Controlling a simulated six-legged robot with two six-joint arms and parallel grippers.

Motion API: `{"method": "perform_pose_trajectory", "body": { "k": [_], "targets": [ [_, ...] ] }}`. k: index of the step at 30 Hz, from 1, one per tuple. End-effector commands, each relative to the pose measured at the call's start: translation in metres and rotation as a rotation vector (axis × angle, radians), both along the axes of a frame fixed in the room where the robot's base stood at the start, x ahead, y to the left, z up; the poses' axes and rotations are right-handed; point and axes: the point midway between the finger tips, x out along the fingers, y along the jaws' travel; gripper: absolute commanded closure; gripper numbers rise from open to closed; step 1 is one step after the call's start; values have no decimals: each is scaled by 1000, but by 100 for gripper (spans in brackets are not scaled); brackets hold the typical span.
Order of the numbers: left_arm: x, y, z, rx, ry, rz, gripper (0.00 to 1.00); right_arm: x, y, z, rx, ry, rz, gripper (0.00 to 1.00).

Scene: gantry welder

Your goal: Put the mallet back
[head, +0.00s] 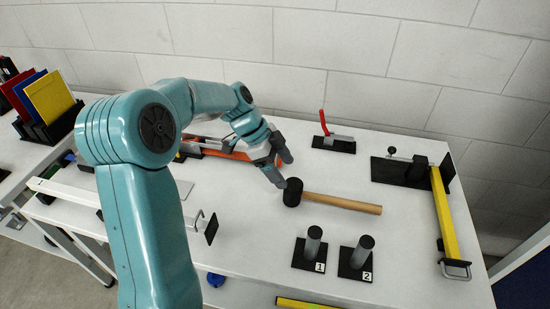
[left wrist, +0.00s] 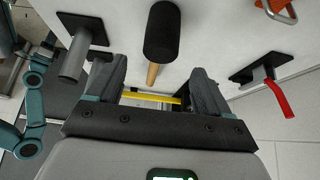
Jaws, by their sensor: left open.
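The mallet lies on the white table, with its black head (head: 292,192) at the left and its wooden handle (head: 343,204) pointing right. My left gripper (head: 284,172) is open and empty, just behind and above the mallet head. In the left wrist view the black head (left wrist: 162,32) shows beyond the gap between the two fingers (left wrist: 160,68), with part of the handle (left wrist: 152,75) below it. I cannot tell whether a finger touches the head. My right gripper is in neither view.
Two grey posts on black bases, labelled 1 (head: 314,242) and 2 (head: 362,252), stand in front of the mallet. A red-handled clamp (head: 333,142) stands behind it. A yellow bar (head: 447,215) lies along the right side. An orange tool (head: 230,152) lies behind my left arm.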

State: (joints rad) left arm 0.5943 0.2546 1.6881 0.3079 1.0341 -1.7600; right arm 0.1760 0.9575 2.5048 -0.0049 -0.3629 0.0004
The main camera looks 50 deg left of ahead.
Motion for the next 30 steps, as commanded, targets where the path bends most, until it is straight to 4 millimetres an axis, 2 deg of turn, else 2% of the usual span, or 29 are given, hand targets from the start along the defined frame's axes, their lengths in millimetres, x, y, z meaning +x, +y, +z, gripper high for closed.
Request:
{"method": "perform_pose_trajectory", "body": {
  "k": [3, 9, 30],
  "targets": [
    [-6, 10, 19, 2, -1, 3, 21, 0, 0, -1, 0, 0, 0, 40],
    [-12, 18, 34, 1, 0, 1, 21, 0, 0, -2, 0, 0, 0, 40],
    [-13, 18, 35, -1, 1, 0, 21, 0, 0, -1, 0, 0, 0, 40]
  ]
}}
